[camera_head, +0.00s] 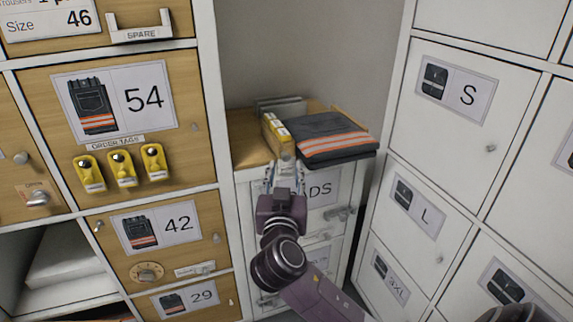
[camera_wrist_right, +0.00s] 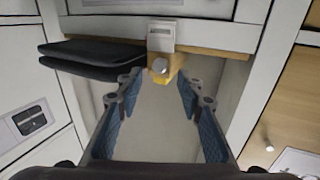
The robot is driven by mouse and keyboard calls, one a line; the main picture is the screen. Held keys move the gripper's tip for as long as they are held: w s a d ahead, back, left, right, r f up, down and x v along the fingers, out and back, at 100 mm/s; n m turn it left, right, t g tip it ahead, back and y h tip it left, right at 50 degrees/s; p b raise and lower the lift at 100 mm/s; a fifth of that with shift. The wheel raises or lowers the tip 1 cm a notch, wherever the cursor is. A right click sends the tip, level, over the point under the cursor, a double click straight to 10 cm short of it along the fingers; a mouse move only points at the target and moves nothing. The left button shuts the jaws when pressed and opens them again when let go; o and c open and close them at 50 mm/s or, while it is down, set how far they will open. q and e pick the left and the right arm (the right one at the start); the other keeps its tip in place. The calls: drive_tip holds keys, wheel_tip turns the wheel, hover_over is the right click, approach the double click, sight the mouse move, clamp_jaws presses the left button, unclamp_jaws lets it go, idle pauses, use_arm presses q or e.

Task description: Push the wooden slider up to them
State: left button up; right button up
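The wooden slider (camera_head: 270,137) stands upright on a wooden shelf (camera_head: 246,150) in the open bay, with yellow-and-white labels along its edge. Dark folded trousers (camera_head: 325,127) with orange and silver stripes lie just right of it; I cannot tell whether they touch. In the right wrist view, the trousers (camera_wrist_right: 95,60) are left of the slider's front end (camera_wrist_right: 174,70), which has a light plate and a round knob (camera_wrist_right: 160,66). My right gripper (camera_head: 285,168) is at the slider's front end. Its fingers (camera_wrist_right: 158,90) are apart, with the knob beyond and between their tips.
Grey upright plates (camera_head: 281,104) stand behind the slider. White lockers (camera_head: 460,100) rise close on the right. Wooden drawers (camera_head: 112,105) with yellow order tags (camera_head: 122,168) stand on the left. Bare shelf lies left of the slider. White drawers (camera_head: 318,190) are below the shelf.

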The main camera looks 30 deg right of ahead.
sight(286, 158)
drive_tip(key=shift+x, duration=2.25)
drive_tip(key=shift+c, duration=0.6)
clamp_jaws()
